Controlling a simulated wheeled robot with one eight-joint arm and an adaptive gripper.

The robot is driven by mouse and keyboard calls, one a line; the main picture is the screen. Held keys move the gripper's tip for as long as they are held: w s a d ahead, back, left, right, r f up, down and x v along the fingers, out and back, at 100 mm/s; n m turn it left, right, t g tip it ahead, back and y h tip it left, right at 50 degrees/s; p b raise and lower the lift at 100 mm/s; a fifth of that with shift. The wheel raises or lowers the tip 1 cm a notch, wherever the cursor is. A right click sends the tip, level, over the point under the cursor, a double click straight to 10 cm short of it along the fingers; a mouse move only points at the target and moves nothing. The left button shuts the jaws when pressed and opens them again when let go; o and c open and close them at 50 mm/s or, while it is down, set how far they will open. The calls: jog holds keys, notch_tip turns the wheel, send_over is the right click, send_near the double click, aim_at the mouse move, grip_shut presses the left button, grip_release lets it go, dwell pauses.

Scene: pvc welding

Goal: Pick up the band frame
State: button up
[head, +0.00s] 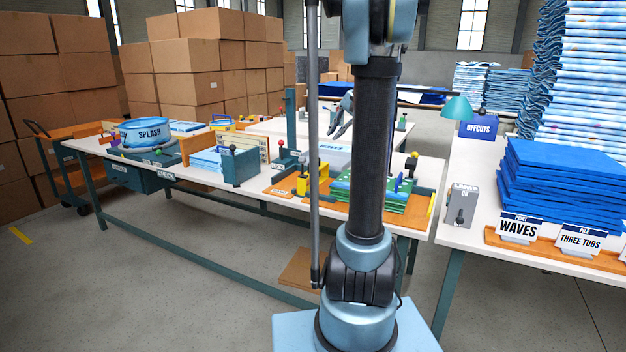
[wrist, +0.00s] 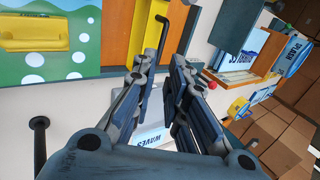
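My gripper (head: 343,117) is above the white work table, partly behind my arm in the head view. In the wrist view my gripper (wrist: 163,72) has its two fingers apart, with nothing held between them. No thing is labelled band frame, and I cannot tell for certain which one it is. A pale upright frame-like piece (head: 263,148) stands on the table beside a blue-green holder (head: 240,166). In the wrist view a yellow clamp post with a black handle (wrist: 152,35) shows beyond the fingertips, and a white piece marked WAVES (wrist: 150,136) shows between the fingers.
A green spotted panel (head: 375,200) lies in an orange fixture at the right. Boxes (head: 190,75) stand behind.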

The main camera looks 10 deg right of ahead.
send_near(315, 160)
jog(key=x, duration=0.5)
jog(key=shift+f, duration=0.25)
jog(key=shift+x, duration=2.75)
jog(key=shift+w+r, duration=0.1)
jog(key=shift+w, duration=0.05)
grip_shut()
jog(key=shift+r, duration=0.1)
